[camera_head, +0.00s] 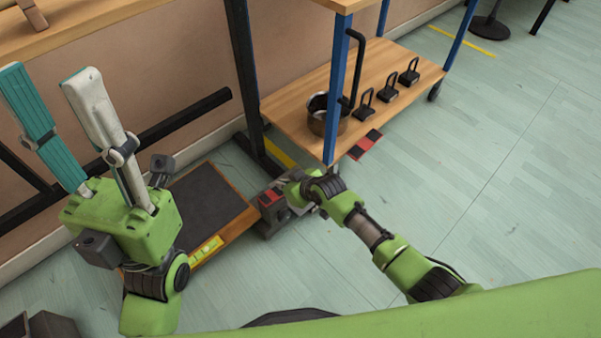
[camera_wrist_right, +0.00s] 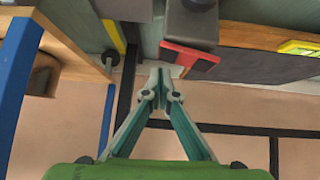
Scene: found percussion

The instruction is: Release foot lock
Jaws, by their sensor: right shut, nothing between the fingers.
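A red pedal (camera_head: 270,198) sits on a grey block (camera_head: 268,228) on the floor, beside a low platform. The pedal also shows in the right wrist view (camera_wrist_right: 190,54). My right gripper (camera_wrist_right: 161,76) is shut and empty, with its fingertips close to the pedal's left edge in that view; I cannot tell if they touch. In the head view, my right wrist hides most of its fingers. My left gripper (camera_head: 48,72) is raised at the left, fingers apart and empty. Another red and black plate (camera_head: 366,145) lies by the cart's front edge.
A cart with blue posts (camera_head: 338,95) has a wooden shelf (camera_head: 290,105) holding a dark pot (camera_head: 325,117) and several black weights (camera_head: 388,88). The low platform has a dark mat (camera_head: 205,198) and a yellow level (camera_head: 206,250).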

